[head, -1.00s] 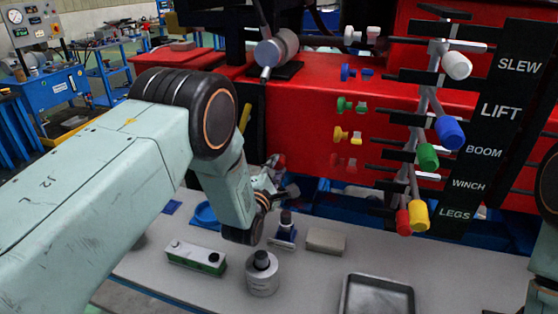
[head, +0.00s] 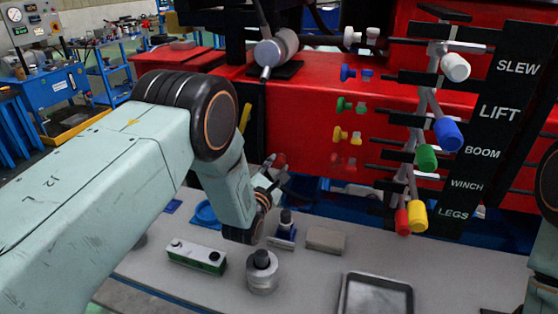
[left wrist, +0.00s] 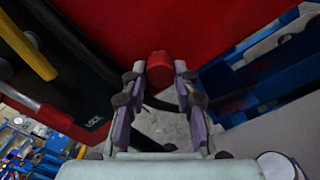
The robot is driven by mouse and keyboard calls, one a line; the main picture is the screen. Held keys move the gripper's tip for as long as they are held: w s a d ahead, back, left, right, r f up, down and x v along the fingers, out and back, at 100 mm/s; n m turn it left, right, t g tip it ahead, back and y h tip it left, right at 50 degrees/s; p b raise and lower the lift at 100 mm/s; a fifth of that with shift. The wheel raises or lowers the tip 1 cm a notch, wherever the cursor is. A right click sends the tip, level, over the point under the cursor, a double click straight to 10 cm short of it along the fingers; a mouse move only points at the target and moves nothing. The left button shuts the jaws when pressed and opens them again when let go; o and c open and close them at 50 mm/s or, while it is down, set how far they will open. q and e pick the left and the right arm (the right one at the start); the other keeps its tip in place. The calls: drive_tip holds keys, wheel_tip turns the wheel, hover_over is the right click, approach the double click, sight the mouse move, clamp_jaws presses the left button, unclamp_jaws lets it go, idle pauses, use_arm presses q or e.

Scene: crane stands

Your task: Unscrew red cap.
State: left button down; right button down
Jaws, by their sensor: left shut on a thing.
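The red cap (left wrist: 160,68) shows in the left wrist view as a short red cylinder, in front of the red machine panel. My left gripper (left wrist: 160,75) has its two fingertips on either side of it and is shut on it. In the head view the left gripper (head: 272,174) reaches toward the lower red panel. A small red piece (head: 281,160) shows at its fingertips, partly hidden by the fingers. My right gripper is out of view; only part of my right arm shows at the right edge.
A grey bench (head: 225,286) below the gripper holds a round container with a black lid (head: 262,274), a green-and-white box (head: 196,257), a grey block (head: 326,240) and a metal tray (head: 376,295). Levers with coloured knobs (head: 427,157) stand to the right.

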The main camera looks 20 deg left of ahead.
use_arm(q)
drive_tip(key=shift+s+f, duration=0.15)
drive_tip(key=shift+f, duration=0.05)
drive_tip(key=n, duration=0.5)
drive_tip(key=shift+p, duration=0.35)
drive_tip(key=c, duration=1.4)
unclamp_jaws()
drive_tip(key=o, duration=0.4)
drive_tip(key=shift+r, duration=0.15)
drive_tip(key=shift+o, duration=0.2)
drive_tip(key=shift+c, duration=0.7)
